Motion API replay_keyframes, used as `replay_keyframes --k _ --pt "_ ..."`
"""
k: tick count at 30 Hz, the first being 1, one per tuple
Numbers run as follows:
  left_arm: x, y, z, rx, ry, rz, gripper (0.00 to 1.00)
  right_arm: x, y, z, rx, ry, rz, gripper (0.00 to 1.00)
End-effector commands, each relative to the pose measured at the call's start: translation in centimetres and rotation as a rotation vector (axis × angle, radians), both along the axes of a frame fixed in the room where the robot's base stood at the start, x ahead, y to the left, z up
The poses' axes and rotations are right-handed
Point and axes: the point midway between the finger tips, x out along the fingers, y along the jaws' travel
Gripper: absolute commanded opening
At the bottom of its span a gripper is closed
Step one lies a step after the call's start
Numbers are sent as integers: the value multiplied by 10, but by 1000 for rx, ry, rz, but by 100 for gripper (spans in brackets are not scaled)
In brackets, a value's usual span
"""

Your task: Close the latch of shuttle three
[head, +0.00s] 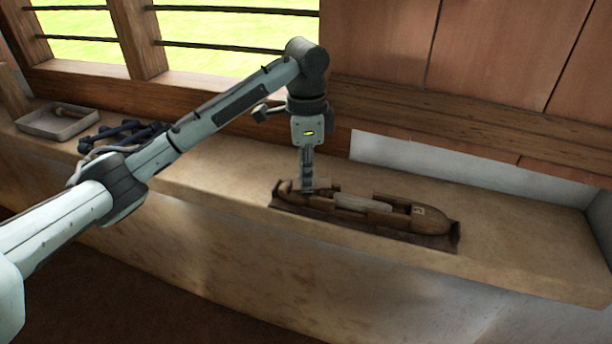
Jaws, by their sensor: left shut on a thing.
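My left gripper (308,189) points straight down at the left part of the shuttle. Its fingers are shut on a small part there, probably the latch, which they mostly hide. I cannot tell the latch's position. My right gripper is not in view.
A grey tray (57,131) with a wooden-handled item stands at the far left of the ledge. Dark blue bundles (125,137) lie beside it, partly behind my arm. The ledge (520,240) is clear right of the shuttle. A barred window is behind.

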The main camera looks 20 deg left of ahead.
Motion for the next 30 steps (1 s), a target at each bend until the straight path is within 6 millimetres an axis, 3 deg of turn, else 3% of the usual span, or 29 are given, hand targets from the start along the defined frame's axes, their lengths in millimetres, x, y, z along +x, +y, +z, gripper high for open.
replay_keyframes --k 15,30 --pt "-2 0 0 1 -1 -351 0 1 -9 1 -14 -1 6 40" --pt "-2 0 0 2 0 -424 0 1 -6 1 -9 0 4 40"
